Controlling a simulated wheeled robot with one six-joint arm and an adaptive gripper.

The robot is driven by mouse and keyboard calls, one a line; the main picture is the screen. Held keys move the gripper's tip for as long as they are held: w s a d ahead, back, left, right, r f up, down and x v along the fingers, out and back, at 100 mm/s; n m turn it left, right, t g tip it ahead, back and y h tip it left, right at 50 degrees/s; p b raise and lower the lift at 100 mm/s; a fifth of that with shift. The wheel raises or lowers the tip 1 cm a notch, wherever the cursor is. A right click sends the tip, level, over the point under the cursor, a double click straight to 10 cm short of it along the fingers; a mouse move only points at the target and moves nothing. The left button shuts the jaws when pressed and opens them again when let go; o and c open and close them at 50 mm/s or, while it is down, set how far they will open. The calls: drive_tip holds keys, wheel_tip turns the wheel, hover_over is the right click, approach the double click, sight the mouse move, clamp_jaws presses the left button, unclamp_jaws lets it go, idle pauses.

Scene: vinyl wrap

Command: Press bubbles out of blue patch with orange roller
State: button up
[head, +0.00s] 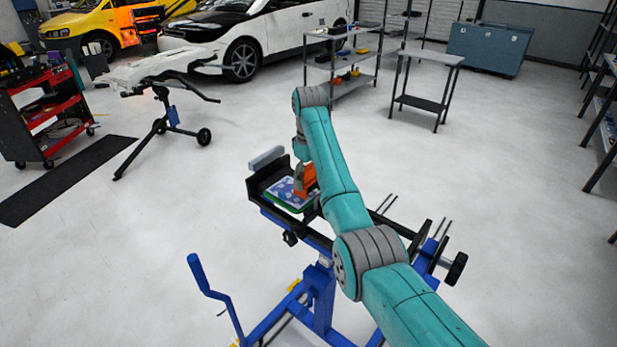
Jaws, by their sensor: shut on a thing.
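In the head view the blue patch (283,190) lies on a small panel with a green edge, on the work stand's black holder. Lighter spots show on its surface, too small to tell as bubbles. The orange roller (305,179) is at the patch's right side. My gripper (301,165) is shut on the roller from above and is partly hidden by my teal arm. I cannot tell whether the roller touches the patch. My arm also hides the right part of the panel.
The blue work stand (320,300) has black arms and rods reaching right. A grey block (266,158) sits behind the patch. A white panel on a tripod stand (155,75), a red tool cart (45,115) and a grey table (430,60) stand farther off.

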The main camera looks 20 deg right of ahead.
drive_tip(key=shift+f, duration=0.75)
drive_tip(key=shift+w, duration=0.1)
idle(0.3)
drive_tip(key=shift+w+a, duration=0.65)
drive_tip(key=shift+w, duration=0.15)
drive_tip(key=shift+w+a, duration=0.65)
drive_tip(key=shift+w, duration=0.2)
drive_tip(key=shift+w+a, duration=0.65)
drive_tip(key=shift+w, duration=0.25)
